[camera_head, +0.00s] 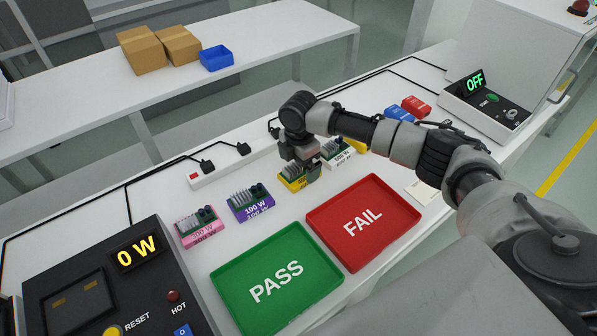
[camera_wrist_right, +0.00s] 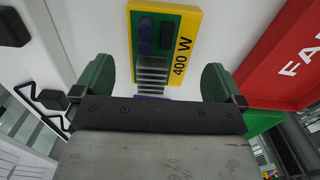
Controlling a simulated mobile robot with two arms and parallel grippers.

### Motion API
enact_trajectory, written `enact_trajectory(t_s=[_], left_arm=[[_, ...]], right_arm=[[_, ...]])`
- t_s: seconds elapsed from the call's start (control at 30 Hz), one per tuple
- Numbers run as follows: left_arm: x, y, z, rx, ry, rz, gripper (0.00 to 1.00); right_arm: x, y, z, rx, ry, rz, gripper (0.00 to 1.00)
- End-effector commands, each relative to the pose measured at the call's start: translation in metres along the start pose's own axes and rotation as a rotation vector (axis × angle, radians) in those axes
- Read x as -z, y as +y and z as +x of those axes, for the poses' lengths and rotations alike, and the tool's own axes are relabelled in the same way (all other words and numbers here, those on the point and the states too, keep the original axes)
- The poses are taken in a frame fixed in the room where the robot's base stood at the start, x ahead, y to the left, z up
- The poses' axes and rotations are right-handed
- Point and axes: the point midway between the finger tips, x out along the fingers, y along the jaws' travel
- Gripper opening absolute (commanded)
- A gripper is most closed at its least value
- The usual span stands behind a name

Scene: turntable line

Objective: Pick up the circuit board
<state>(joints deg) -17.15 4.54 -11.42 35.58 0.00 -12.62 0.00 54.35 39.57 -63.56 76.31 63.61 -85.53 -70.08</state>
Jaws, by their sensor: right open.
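Several circuit boards with grey finned heatsinks stand in a row on the white table. A yellow board sits under my right gripper (camera_head: 304,172) in the head view, partly hidden by it. In the right wrist view this yellow board (camera_wrist_right: 180,72), marked 400 W, lies between and beyond the two green fingertips. My right gripper (camera_wrist_right: 158,84) is open, with one finger on each side and a gap to the board. Left of it are a purple 100 W board (camera_head: 251,206) and a pink board (camera_head: 197,229). A white board (camera_head: 338,155) stands to the right. My left gripper is not in view.
A green PASS tray (camera_head: 299,287) and a red FAIL tray (camera_head: 395,239) lie in front of the boards. A black test unit reading 0 W (camera_head: 95,290) stands at left. A power strip (camera_head: 225,167) runs behind. A white machine (camera_head: 510,70) reading OFF is at right.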

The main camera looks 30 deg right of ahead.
Motion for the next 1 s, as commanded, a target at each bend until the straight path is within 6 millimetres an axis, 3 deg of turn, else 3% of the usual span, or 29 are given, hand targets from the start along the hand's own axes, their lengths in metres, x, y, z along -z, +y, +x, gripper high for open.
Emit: enact_trajectory(t_s=[0.2,0.43,0.8,1.0], left_arm=[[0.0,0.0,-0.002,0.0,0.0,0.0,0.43],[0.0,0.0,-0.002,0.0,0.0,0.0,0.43],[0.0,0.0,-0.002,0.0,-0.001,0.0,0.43],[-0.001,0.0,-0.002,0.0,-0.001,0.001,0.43]], right_arm=[[0.0,0.0,0.024,0.0,-0.001,-0.001,1.0],[0.0,0.0,0.025,0.0,-0.001,-0.001,1.0],[0.0,0.0,0.025,0.0,-0.001,-0.001,0.45],[0.0,0.001,0.024,-0.001,-0.001,-0.001,0.45]])
